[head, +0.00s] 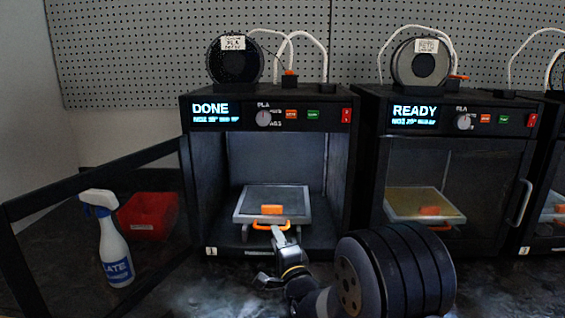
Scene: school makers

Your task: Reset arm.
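My gripper (270,255) is in front of the left printer (193,205), low at its open front. Its two fingers look spread apart, with nothing visible between them. The upper fingertip overlaps the orange handle (253,223) of the build plate (242,207) in the picture; I cannot tell whether they touch. An orange block (272,209) lies on that plate. The left printer's display reads DONE, and its door (85,178) is swung wide open to the left. My arm comes in from the bottom right.
A white spray bottle (114,250) and a red bin (148,214) show by the open door. The middle printer (368,170) reads READY, its door closed, with a plate (405,203) and orange block inside. Another printer (545,235) is cut off at right. Spools stand on top.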

